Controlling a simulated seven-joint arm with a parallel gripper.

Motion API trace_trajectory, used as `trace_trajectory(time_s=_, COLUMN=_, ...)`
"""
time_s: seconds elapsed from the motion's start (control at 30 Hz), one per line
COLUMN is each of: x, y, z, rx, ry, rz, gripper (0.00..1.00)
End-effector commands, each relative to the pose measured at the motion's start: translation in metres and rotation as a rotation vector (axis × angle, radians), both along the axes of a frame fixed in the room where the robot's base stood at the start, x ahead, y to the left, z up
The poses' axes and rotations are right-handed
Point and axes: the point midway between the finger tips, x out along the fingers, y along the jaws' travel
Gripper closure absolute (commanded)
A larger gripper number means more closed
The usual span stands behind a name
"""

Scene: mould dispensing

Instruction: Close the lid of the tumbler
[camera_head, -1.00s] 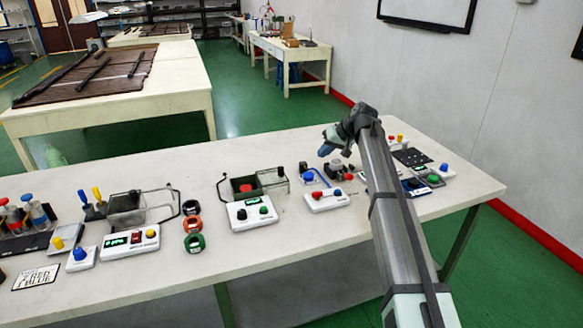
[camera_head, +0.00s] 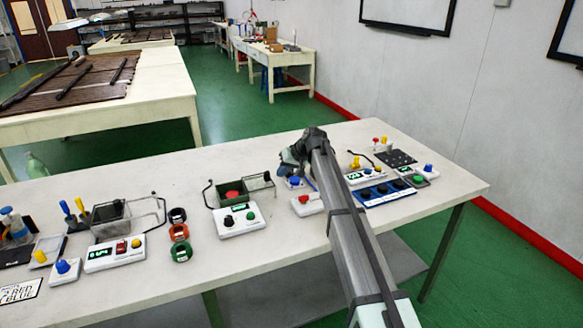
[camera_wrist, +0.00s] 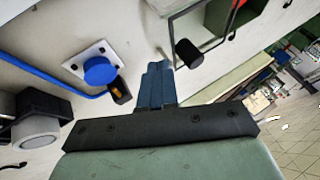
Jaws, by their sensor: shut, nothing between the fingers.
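The apparent tumbler is a dark green open-topped box (camera_head: 227,199) with a red part inside, in the middle of the table. A clear, wire-framed lid (camera_head: 259,186) stands out to its right, apparently open. The lid has a black knob (camera_head: 267,176); this knob also seems to show in the wrist view (camera_wrist: 189,53), close to the right of my fingertips. Part of the green box (camera_wrist: 222,14) is at the top of that view. My gripper (camera_wrist: 158,72) is shut and empty, apart from the knob. In the head view it is above and right of the lid, its fingertips unclear.
A white control box (camera_head: 239,219) stands before the green box. A blue button on a white plate (camera_wrist: 100,71) is left of my fingers, with a blue tube beside it. A similar wire-handled box (camera_head: 109,218) is farther left. A blue knob panel (camera_head: 385,192) is at right.

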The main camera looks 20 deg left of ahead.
Motion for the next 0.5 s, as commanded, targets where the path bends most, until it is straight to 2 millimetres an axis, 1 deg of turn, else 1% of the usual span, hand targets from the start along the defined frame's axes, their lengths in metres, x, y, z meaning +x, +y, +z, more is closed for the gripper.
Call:
trace_trajectory(time_s=0.1, x=-0.006, y=0.009, z=0.0, rx=0.0, ry=0.001, rz=-0.001, gripper=1.0)
trace_trajectory(time_s=0.2, x=-0.009, y=0.014, z=0.0, rx=0.0, ry=0.001, rz=-0.001, gripper=1.0)
trace_trajectory(time_s=0.5, x=-0.011, y=0.017, z=0.0, rx=-0.001, ry=0.0, rz=-0.001, gripper=1.0)
